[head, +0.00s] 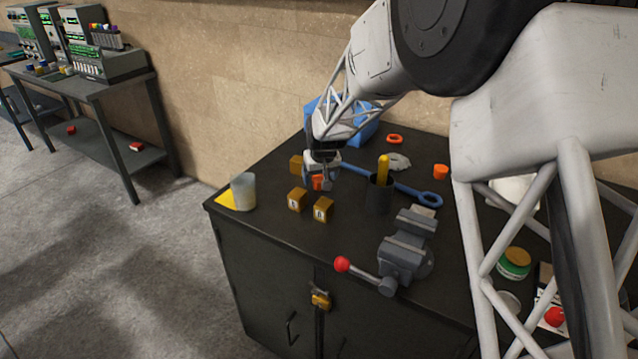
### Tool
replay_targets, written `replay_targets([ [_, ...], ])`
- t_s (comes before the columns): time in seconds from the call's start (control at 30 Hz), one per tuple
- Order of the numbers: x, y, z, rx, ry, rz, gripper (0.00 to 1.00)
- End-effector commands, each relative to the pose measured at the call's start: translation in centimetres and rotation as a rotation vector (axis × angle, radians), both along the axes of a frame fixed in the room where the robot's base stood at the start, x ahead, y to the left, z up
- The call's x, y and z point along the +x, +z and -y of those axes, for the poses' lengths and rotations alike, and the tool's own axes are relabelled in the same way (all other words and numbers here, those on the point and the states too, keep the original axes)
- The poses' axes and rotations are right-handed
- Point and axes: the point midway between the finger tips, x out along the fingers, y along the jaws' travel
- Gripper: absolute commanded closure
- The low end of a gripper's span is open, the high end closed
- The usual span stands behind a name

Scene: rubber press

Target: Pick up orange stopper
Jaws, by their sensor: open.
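My gripper (319,183) is over the left part of the dark cabinet top, pointing down with its jaws open. An orange stopper (318,182) shows at the fingertips, partly covered by them; I cannot tell whether the fingers touch it. A second orange, stopper-like piece (441,171) stands at the right, apart from my gripper.
Wooden blocks (297,200) and a translucent cup (243,191) stand near the left front. A dark holder (378,194) with a yellow handle, a blue wrench (425,197) and a grey vise (405,250) are to the right. A blue bin (366,128) and orange ring (395,138) lie behind.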

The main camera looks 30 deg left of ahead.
Motion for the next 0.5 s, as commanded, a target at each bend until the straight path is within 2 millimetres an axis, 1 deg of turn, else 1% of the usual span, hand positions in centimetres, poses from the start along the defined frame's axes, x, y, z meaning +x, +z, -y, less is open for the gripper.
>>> replay_targets([
  [0.1,0.3,-1.3,-0.3,-0.001,0.000,-0.001,0.21],
  [0.2,0.4,-1.8,-0.4,-0.001,0.000,-0.001,0.21],
  [0.5,0.4,-2.1,-0.5,0.000,0.000,0.000,0.21],
])
